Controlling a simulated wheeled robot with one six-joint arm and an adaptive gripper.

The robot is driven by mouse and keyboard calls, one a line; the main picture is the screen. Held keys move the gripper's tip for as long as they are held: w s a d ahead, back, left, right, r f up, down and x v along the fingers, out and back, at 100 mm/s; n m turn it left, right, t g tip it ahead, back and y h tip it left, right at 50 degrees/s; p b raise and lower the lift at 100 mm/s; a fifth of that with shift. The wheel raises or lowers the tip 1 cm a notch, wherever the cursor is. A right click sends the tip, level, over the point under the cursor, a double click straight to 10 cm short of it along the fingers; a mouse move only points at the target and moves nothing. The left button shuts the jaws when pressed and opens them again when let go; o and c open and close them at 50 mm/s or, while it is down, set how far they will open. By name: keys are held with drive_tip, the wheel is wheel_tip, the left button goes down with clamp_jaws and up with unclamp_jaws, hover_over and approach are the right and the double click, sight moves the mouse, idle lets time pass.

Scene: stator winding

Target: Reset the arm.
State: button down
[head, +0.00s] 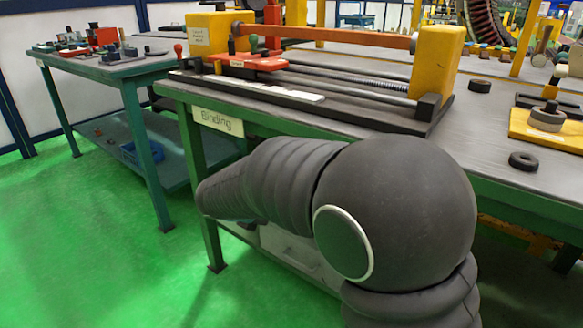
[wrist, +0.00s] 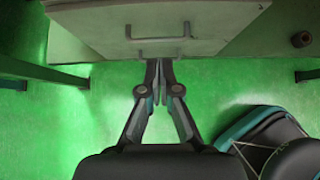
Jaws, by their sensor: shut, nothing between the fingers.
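My arm, in a dark ribbed cover, fills the lower middle of the head view and reaches left in front of the bench marked Binding. In the head view my gripper is hidden. In the wrist view my gripper (wrist: 159,66) shows with its two fingers together and nothing between them. It points at the pale drawer unit (wrist: 110,22) under the bench, just below a drawer handle (wrist: 158,37). I cannot tell the gap between the fingertips and the drawer unit.
The Binding bench (head: 290,115) carries a yellow-ended winding fixture (head: 437,70). Black rings (head: 523,161) lie at its right. A second green bench (head: 110,68) with small parts stands at the left. The green floor (head: 90,240) is clear at the left.

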drive_tip(key=s+d+f+m+g+y, duration=0.1)
drive_tip(key=s+d+f+m+g, duration=0.15)
drive_tip(key=s+m, duration=0.3)
drive_tip(key=s+d+f+m+g+y, duration=0.1)
drive_tip(key=s+d+m+g, duration=0.15)
drive_tip(key=s+m, duration=0.35)
drive_tip(key=s+d+r+m+t+y, duration=0.1)
drive_tip(key=s+d+r+m, duration=0.4)
drive_tip(key=s+d+m, duration=0.3)
drive_tip(key=s+d+r+m+t+y+p, duration=0.1)
drive_tip(key=s+d+r+m+y, duration=0.1)
drive_tip(key=s+d+r+m, duration=0.4)
drive_tip(key=s+d+m, duration=0.2)
drive_tip(key=d+m, duration=0.1)
drive_tip(key=shift+s+d+m+t, duration=0.3)
drive_tip(key=shift+d+m+t, duration=0.05)
drive_tip(key=shift+d+t, duration=0.05)
drive_tip(key=shift+d, duration=0.1)
